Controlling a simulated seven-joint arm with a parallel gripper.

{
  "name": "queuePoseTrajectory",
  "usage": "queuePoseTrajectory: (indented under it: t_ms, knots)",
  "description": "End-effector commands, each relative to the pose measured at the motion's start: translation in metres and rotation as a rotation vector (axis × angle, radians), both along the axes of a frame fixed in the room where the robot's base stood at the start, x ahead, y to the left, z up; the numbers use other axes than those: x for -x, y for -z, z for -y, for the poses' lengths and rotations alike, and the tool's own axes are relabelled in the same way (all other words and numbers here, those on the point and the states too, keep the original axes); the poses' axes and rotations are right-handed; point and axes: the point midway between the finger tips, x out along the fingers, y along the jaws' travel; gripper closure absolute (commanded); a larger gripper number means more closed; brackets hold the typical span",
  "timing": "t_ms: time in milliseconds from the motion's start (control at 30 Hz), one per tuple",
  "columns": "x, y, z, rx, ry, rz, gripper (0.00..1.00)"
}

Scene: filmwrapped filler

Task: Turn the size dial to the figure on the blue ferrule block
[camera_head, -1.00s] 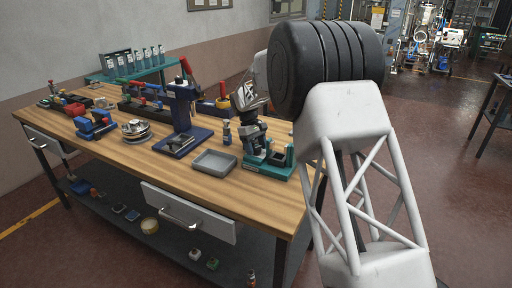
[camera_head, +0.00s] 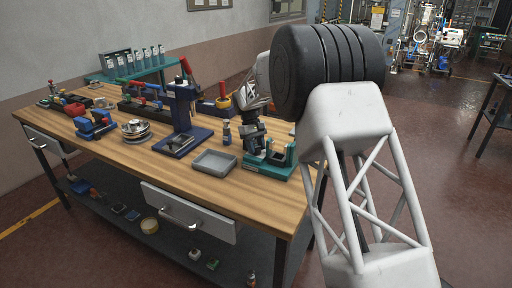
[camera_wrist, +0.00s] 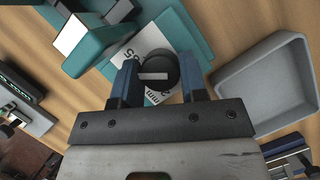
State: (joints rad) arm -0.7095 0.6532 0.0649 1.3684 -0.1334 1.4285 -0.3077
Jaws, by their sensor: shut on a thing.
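The size dial (camera_wrist: 158,72) is a round black knob with a pale bar mark on its top. In the head view my gripper (camera_head: 250,143) is down at the teal fixture (camera_head: 273,172), and the dial is hidden there. A blue block-like piece (camera_head: 95,126) sits at the bench's left; I cannot tell whether it is the ferrule block, and no figure is legible.
A grey tray (camera_head: 214,163) lies just left of the fixture; it also shows in the wrist view (camera_wrist: 265,85). A dark blue press (camera_head: 182,110) stands behind the tray. A small bottle (camera_head: 227,133) is close to my gripper. The wooden bench front (camera_head: 150,170) is clear.

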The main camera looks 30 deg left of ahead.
Motion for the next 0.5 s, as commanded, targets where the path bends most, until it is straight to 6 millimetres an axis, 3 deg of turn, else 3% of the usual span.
queuePoseTrajectory:
  t_ms: [500]
  knots:
    - [-0.0014, -0.0007, 0.0004, -0.002, 0.347, 0.001, 0.84]
